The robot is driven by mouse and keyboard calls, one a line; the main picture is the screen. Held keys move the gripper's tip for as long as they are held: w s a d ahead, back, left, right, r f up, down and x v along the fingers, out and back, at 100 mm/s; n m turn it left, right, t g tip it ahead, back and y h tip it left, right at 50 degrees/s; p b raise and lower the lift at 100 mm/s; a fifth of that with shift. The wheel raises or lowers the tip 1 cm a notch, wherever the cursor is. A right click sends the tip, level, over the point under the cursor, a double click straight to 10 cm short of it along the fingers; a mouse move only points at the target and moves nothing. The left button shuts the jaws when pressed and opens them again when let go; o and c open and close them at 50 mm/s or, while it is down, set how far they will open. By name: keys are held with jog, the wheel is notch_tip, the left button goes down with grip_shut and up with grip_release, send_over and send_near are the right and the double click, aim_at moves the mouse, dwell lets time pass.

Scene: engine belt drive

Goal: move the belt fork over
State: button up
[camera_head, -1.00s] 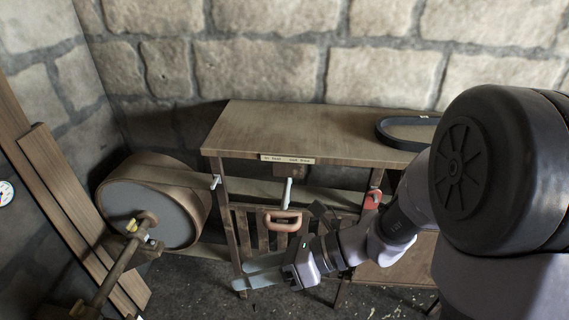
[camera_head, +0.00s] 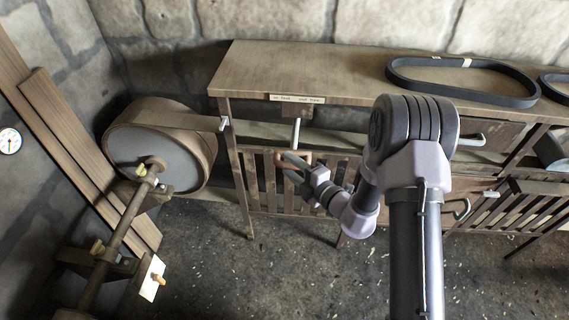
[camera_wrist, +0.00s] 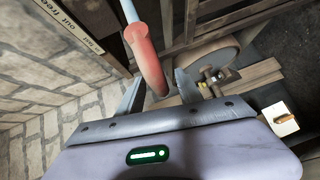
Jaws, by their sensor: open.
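The belt fork's pale upright rod (camera_head: 296,131) hangs below the front edge of the bench, under a small label strip (camera_head: 297,99). In the wrist view the pale rod (camera_wrist: 129,11) ends in a curved reddish handle (camera_wrist: 146,60). My gripper (camera_head: 288,166) is open, low in front of the rod. In the wrist view the handle's lower end lies between the two open fingers of my gripper (camera_wrist: 158,92); I cannot tell whether they touch it. In the head view the fingers partly hide the handle.
A large belt drum (camera_head: 150,158) stands left, with a flat belt (camera_head: 262,131) running right under the bench top (camera_head: 300,76). A slatted guard (camera_head: 338,172) is behind my gripper. A black belt loop (camera_head: 450,90) lies on the bench. A shaft (camera_head: 122,232) stands front left.

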jog(key=shift+x, duration=1.65)
jog(key=shift+s, duration=0.15)
jog(key=c, duration=0.9)
grip_shut()
